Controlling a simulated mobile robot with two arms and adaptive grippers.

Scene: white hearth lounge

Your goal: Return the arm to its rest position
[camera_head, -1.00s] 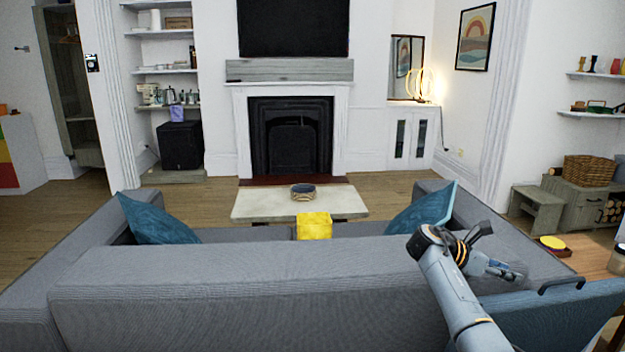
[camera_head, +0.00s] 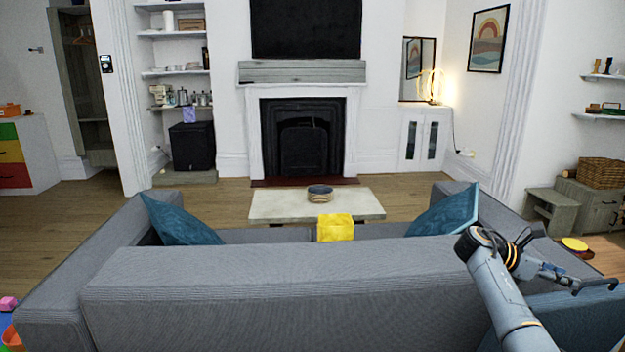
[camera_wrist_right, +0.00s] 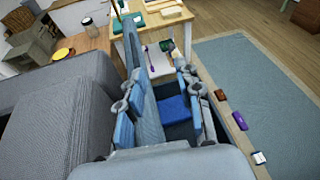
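My right arm comes in at the lower right of the head view. Its gripper (camera_head: 592,283) is small there and hangs over the blue furniture behind the sofa's right end. In the right wrist view, my right gripper (camera_wrist_right: 160,100) has its two blue-padded fingers spread apart, with nothing held between them. A blue seat-like surface (camera_wrist_right: 175,112) shows behind the gap, beyond the fingers. My left gripper is in neither view.
The grey sofa (camera_head: 270,300) stands close in front, with a yellow cloth-like item (camera_head: 335,228) beyond its back. A low table (camera_head: 285,205) carries a bowl (camera_head: 320,192). Toys (camera_head: 8,303) lie at the lower left. A wooden table (camera_wrist_right: 165,15) stands beyond my right gripper.

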